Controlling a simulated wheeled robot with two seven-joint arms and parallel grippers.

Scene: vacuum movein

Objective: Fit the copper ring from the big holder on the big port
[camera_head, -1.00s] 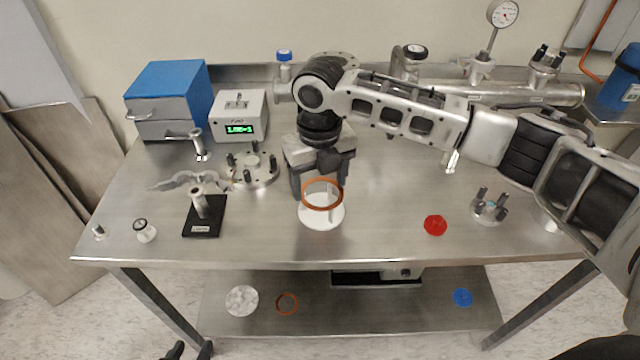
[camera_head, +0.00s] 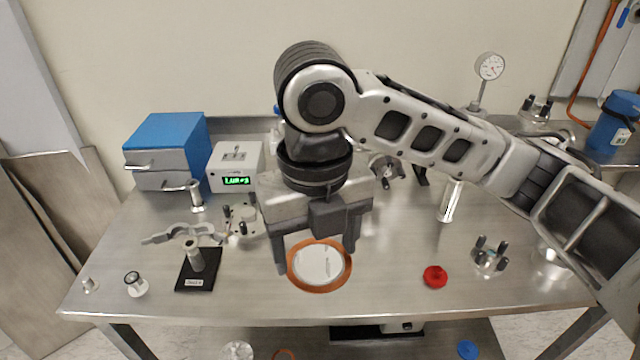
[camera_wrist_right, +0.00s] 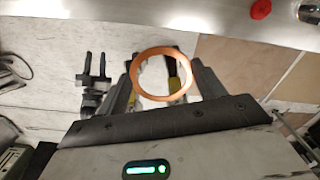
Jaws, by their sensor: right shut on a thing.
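The copper ring (camera_head: 320,289) is held level by my right gripper (camera_head: 316,260), with a finger on each side of it. In the wrist view the ring (camera_wrist_right: 187,76) shows in front of the jaws. A white round holder (camera_head: 318,262) on the table shows through the ring in the head view, so the ring appears above it. I cannot tell the exact gap. A bolted port (camera_head: 537,108) stands at the back right; I cannot tell whether it is the big port. My right arm hides much of the pipework at the back. My left gripper is out of view.
A blue box (camera_head: 165,135), a readout box (camera_head: 235,165), a bolted flange (camera_head: 240,222) and a black stand (camera_head: 198,270) are on the left. A red cap (camera_head: 435,276) and a studded flange (camera_head: 489,255) lie right. A gauge (camera_head: 490,67) rises behind. The front edge is mostly clear.

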